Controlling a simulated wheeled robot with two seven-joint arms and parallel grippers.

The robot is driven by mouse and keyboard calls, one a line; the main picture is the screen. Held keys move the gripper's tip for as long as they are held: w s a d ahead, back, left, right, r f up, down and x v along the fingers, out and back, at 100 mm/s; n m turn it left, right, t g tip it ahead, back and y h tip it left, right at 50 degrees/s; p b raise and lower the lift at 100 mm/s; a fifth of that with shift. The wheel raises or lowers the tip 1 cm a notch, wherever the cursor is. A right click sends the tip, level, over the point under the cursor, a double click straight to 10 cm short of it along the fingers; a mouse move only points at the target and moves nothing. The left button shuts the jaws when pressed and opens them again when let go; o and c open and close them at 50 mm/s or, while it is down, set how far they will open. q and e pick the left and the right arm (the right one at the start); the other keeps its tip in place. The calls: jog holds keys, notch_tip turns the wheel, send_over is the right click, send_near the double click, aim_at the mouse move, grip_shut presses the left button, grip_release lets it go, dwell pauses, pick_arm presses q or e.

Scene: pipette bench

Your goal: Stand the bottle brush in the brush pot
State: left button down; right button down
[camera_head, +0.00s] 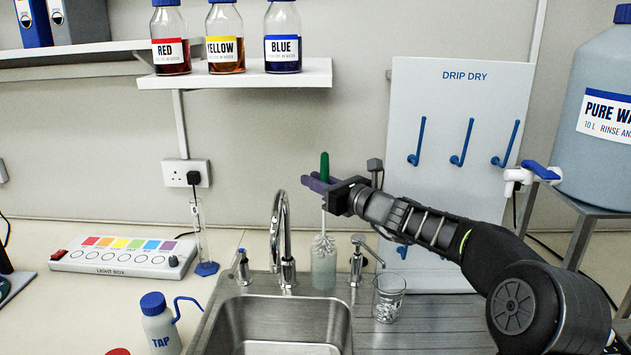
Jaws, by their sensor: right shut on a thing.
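The bottle brush has a green handle (324,165), a thin stem and a pale bristle head (322,243). It hangs upright with the bristles down. My right gripper (318,184) is shut on the brush just below the top of the handle. The brush pot (323,272), a pale translucent cylinder, stands behind the sink between the tap and a small side fitting. The bristle head lines up with the pot's mouth and its lower end overlaps the rim; I cannot tell how deep inside it is. My left gripper is not in view.
The curved tap (279,235) is close left of the pot, above the sink (280,325). A glass beaker (388,300) stands at right on the drainer. The drip-dry board (455,110) is behind my right arm. A TAP wash bottle (160,328) is front left.

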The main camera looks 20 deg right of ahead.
jog(key=shift+f+b, duration=1.25)
jog(key=shift+f, duration=0.35)
jog(key=c, duration=1.3)
grip_release()
jog(key=b+v, duration=0.1)
jog(key=v, duration=0.6)
jog(key=shift+s+d+b, duration=0.1)
jog(key=shift+s+b, duration=0.25)
jog(key=shift+b, duration=0.05)
jog(key=shift+r, duration=0.1)
